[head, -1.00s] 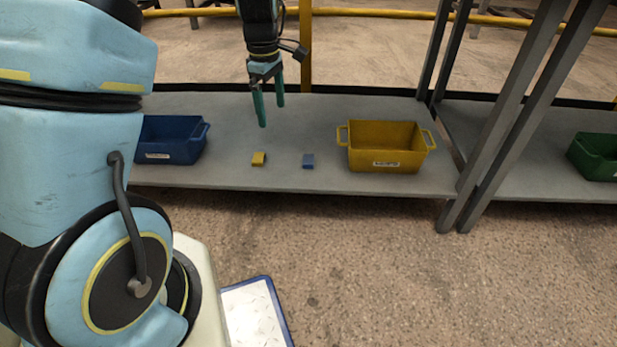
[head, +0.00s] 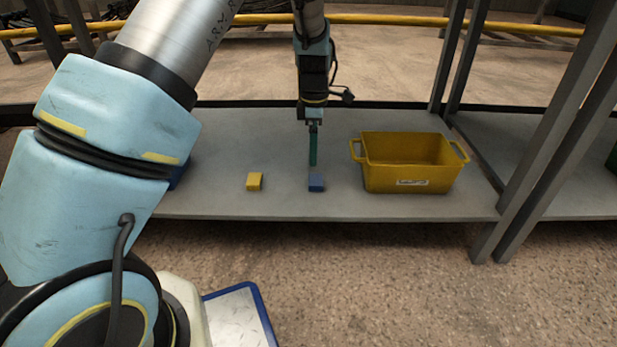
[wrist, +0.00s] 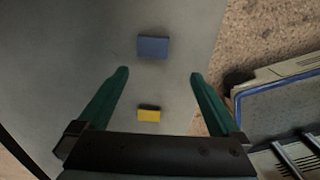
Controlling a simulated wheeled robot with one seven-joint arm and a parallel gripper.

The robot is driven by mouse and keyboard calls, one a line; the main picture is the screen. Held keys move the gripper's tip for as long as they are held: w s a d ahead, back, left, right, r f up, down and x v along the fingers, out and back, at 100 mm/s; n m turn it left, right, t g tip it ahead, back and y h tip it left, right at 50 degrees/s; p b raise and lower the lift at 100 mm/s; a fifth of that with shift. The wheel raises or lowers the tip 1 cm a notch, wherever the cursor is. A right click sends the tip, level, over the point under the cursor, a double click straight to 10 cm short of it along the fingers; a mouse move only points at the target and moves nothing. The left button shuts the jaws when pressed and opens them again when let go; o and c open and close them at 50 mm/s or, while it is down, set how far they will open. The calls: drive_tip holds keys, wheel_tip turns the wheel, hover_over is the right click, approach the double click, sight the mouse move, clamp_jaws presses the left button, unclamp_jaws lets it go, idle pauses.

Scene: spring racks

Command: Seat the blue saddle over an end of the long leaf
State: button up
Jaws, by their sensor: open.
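The blue saddle (head: 316,183) is a small blue block on the grey shelf, left of the yellow bin; it also shows in the wrist view (wrist: 153,47). My gripper (head: 313,163) points down just behind and above it in the head view, with nothing held. In the wrist view my gripper (wrist: 158,75) has its two green fingers spread apart, and the blue saddle lies beyond the fingertips, between their lines. A small yellow block (head: 254,181) lies to the left on the shelf; in the wrist view it appears between the fingers (wrist: 149,114). I see no long leaf in these frames.
A yellow bin (head: 365,178) stands right of the blue saddle. A blue bin (head: 180,174) is mostly hidden behind my arm. Grey rack posts (head: 500,232) rise at the shelf's right end. The shelf between the blocks is clear.

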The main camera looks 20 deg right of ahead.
drive_tip(key=b, duration=0.3)
hover_over(311, 179)
drive_tip(key=f, duration=0.6)
drive_tip(key=shift+s, duration=0.35)
drive_tip(key=f+b, duration=0.2)
drive_tip(key=f, duration=0.1)
drive_tip(key=f+b, duration=0.2)
drive_tip(key=shift+w+a+f, duration=0.1)
drive_tip(key=shift+w+f, duration=0.05)
drive_tip(key=shift+w, duration=0.1)
drive_tip(key=c, duration=1.4)
